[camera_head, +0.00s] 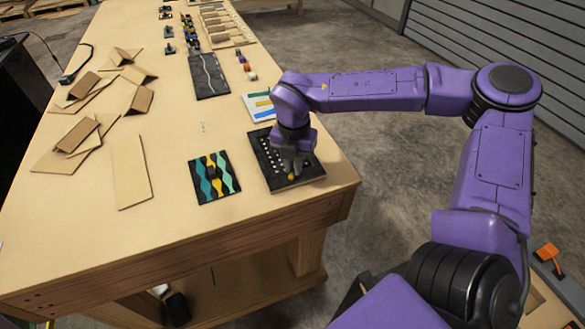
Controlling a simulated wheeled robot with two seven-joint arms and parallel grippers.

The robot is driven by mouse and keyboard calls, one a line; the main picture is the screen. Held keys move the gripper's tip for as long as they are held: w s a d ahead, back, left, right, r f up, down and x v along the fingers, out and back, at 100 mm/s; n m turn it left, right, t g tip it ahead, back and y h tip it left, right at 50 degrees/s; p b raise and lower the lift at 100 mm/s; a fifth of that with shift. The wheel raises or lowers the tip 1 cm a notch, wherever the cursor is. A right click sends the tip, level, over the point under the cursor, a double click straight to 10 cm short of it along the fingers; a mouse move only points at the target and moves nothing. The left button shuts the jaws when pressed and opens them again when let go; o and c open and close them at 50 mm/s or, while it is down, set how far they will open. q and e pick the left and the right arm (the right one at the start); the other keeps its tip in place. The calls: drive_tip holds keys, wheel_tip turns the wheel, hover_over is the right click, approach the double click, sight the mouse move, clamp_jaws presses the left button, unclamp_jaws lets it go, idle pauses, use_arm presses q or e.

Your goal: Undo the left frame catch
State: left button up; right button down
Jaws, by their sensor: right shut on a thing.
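My right gripper (293,168) points down over a black panel (311,170) at the front right corner of the table. The panel carries rows of small white dots. A small orange-yellow piece (291,177) shows right at the fingertips, and the gripper is shut on it as far as I can see. The gripper and wrist hide part of the panel. I cannot make out the left frame catch as a separate part at this size. My left gripper is out of view.
A black board with teal and yellow wavy strips (214,177) lies left of the panel. A white sheet with coloured bars (257,107) and a dark board (208,76) lie behind. Brown cardboard pieces (130,170) cover the table's left side. The front edge is close.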

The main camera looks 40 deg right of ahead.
drive_tip(key=m+b, duration=0.2)
drive_tip(key=m, duration=0.1)
drive_tip(key=shift+d+f, duration=0.1)
drive_tip(key=shift+f, duration=0.05)
drive_tip(key=m+b, duration=0.3)
drive_tip(key=shift+s, duration=0.25)
drive_tip(key=shift+s+r+m+b, duration=0.1)
drive_tip(key=shift+s+m+b, duration=0.05)
drive_tip(key=shift+m+b, duration=0.9)
drive_tip(key=shift+s+r+m+b, duration=0.1)
drive_tip(key=shift+m+b, duration=0.95)
drive_tip(key=c, duration=1.1)
unclamp_jaws()
drive_tip(key=shift+s+d, duration=0.1)
drive_tip(key=shift+c, duration=0.2)
